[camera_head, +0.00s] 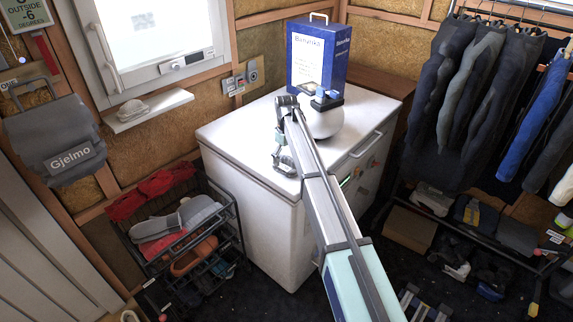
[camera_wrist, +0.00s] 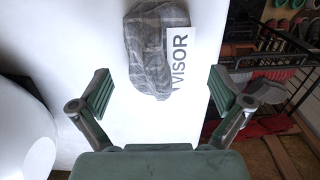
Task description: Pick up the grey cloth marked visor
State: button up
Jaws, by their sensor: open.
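The grey cloth (camera_wrist: 146,52) lies bunched on the white freezer top (camera_wrist: 72,60) in the wrist view. A white label reading VISOR (camera_wrist: 180,55) is on its right side. My gripper (camera_wrist: 161,92) is open and empty, with its two green-padded fingers wide apart. In the head view my arm reaches over the chest freezer (camera_head: 235,134). There I cannot clearly tell the cloth from my gripper.
A white rounded object (camera_wrist: 25,135) stands close on the left in the wrist view. A blue box (camera_head: 335,55) stands at the freezer's back. A black wire rack (camera_head: 190,245) with clothes and shoes is left of the freezer. The freezer's left top is clear.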

aim_at(286, 163)
jog(key=shift+w+f+p, duration=0.1)
jog(key=shift+f+p, duration=0.5)
jog(key=shift+f, duration=1.2)
jog(key=c, duration=1)
jog(key=shift+r, duration=0.1)
notch_tip(286, 163, up, 20)
jog(key=b, duration=0.5)
jog(key=shift+c, duration=0.4)
